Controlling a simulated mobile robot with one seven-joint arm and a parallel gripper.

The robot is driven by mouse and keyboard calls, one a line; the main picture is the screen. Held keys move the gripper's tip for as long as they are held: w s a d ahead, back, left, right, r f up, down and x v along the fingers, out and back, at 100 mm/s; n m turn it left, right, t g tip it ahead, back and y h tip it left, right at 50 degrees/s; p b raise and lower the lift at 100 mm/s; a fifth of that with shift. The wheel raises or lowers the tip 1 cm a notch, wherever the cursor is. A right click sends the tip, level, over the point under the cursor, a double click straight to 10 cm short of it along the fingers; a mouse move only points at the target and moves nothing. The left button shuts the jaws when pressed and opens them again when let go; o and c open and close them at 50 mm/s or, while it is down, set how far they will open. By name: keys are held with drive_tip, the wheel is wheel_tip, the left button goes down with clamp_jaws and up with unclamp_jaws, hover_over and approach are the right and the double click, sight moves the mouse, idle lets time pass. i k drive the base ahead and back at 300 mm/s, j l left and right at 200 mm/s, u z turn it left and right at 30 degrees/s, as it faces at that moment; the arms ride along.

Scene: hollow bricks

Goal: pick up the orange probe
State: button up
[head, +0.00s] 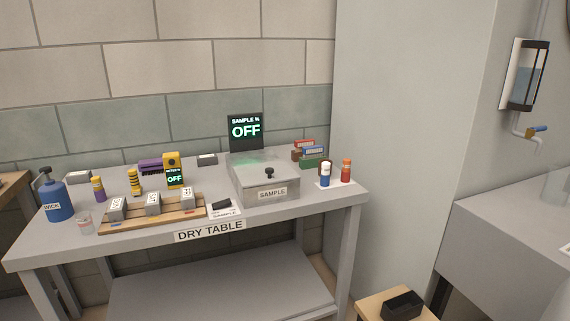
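A yellow-orange handheld meter (172,161) stands upright toward the back of the dry table (270,211), left of the middle, in the head view. Its small screen reads OFF. It is the thing that best fits the orange probe, though its colour looks nearer yellow. A yellow and black banded piece (134,182) stands just left of it. An orange-red bottle (346,172) stands at the table's right end. My gripper is not in view.
A wooden board (188,216) with several small hollow bricks lies in front of the meter. A grey SAMPLE box (262,180) with a knobbed lid is right of it. A blue WICK bottle (57,201) stands at left. A purple brush (151,165) lies behind.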

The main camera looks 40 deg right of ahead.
sight(347, 162)
drive_tip(key=i+z, duration=0.15)
drive_tip(key=z, duration=0.25)
drive_tip(key=i+z, duration=0.15)
drive_tip(key=z, duration=0.25)
drive_tip(key=i+j+z, duration=0.1)
drive_tip(key=z, duration=0.3)
drive_tip(key=i+j+z, duration=0.1)
drive_tip(key=i+z, duration=0.3)
drive_tip(key=i+j+z, duration=0.25)
drive_tip(key=i+z, duration=0.15)
drive_tip(key=i, duration=0.25)
